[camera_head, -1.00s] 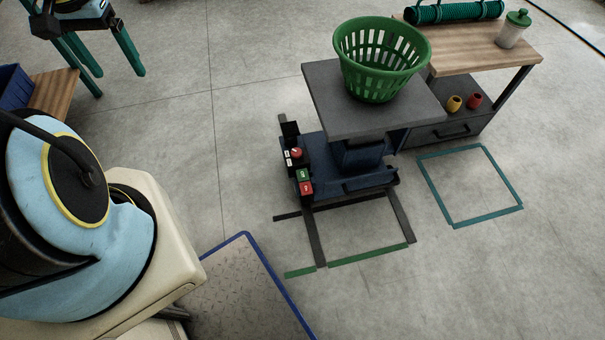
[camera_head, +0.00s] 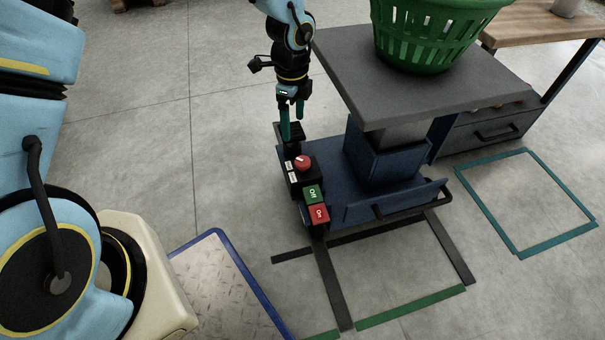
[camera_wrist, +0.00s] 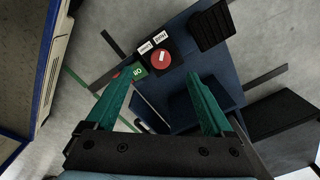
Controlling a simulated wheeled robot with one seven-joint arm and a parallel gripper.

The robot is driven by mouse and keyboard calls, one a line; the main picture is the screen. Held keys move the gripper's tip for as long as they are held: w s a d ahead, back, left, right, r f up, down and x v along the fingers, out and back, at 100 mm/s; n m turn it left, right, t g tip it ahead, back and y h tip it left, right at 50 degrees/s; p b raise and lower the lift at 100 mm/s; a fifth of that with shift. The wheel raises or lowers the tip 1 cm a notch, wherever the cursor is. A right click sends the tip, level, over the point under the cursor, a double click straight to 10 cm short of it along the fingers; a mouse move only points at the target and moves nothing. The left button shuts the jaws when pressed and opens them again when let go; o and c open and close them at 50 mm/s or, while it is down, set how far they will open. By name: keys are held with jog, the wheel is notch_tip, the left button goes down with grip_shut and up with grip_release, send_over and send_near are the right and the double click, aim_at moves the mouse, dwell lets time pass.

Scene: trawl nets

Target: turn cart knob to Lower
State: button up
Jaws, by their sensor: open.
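The cart (camera_head: 385,200) is dark blue with a grey raised top (camera_head: 350,70). Its control box carries a red round knob (camera_head: 303,162) with a pale pointer mark, small white labels beside it, a green Off button (camera_head: 312,194) and a red On button (camera_head: 318,212). In the wrist view the knob (camera_wrist: 162,57) lies ahead of and between my fingers, apart from them, with its label plates beside it. My gripper (camera_head: 292,138) points down just behind the control box, above the knob. Its green fingers are spread and empty in the wrist view (camera_wrist: 160,105).
A green basket (camera_head: 425,35) stands on the cart top, close to my arm's right. A wooden-topped workbench (camera_head: 540,25) stands at the back right. A blue-edged plate (camera_head: 225,285) lies at front left. Floor left of the cart is clear.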

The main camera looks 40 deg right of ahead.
aim_at(303, 161)
jog(key=shift+m, duration=0.6)
jog(key=f+b, duration=0.1)
jog(key=f, duration=0.3)
jog(key=s+d+f+b, duration=0.1)
jog(key=f+b, duration=0.1)
jog(key=f, duration=0.3)
jog(key=s+f+b, duration=0.1)
jog(key=f+b, duration=0.1)
jog(key=f, duration=0.2)
jog(key=shift+d+f, duration=0.25)
jog(key=shift+f, duration=0.05)
jog(key=c, duration=1.4)
jog(key=shift+o, duration=0.2)
